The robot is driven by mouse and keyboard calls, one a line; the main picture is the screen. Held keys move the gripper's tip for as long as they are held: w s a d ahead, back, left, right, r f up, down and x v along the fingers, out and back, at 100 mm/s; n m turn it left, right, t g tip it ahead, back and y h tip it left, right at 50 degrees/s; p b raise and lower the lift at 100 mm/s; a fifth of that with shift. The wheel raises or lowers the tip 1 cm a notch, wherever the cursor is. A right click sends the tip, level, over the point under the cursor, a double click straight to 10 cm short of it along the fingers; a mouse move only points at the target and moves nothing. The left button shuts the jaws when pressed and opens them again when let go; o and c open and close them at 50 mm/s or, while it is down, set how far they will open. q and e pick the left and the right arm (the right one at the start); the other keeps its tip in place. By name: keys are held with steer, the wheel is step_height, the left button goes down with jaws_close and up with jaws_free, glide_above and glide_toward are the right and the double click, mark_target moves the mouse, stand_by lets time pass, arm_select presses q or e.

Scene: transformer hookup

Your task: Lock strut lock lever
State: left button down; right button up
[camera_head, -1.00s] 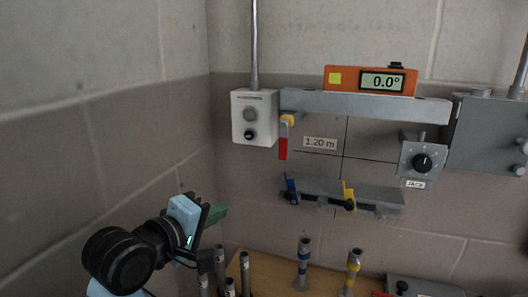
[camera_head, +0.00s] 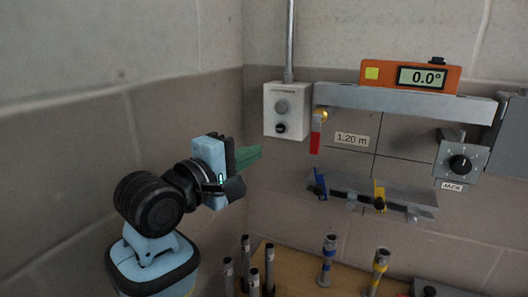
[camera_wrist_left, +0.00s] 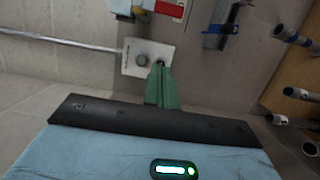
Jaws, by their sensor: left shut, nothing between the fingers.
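A red lever (camera_head: 315,143) with a yellow hub (camera_head: 320,116) hangs down at the left end of a grey horizontal bar (camera_head: 400,101) on the wall. Red also shows at the top edge of the left wrist view (camera_wrist_left: 170,9). A blue lever (camera_head: 319,185) and a yellow lever (camera_head: 379,192) stand on the lower grey bracket (camera_head: 408,196). I cannot tell which is the strut lock lever. My left gripper (camera_head: 258,154) has green fingers, shut and empty, left of and below the red lever, apart from it. My right gripper is not in view.
A grey switch box (camera_head: 287,109) with a conduit is left of the bar. An orange level (camera_head: 410,76) reading 0.0° sits on the bar; a jack knob box (camera_head: 461,163) hangs right. Several upright tubes stand on a wooden table (camera_head: 300,284) below.

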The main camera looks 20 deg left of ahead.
mark_target(316, 134)
arm_select(q)
steer(key=w+d, duration=0.6)
steer(key=w, duration=0.2)
steer(key=shift+d, duration=0.2)
steer(key=shift+a, duration=0.1)
stand_by(0.3)
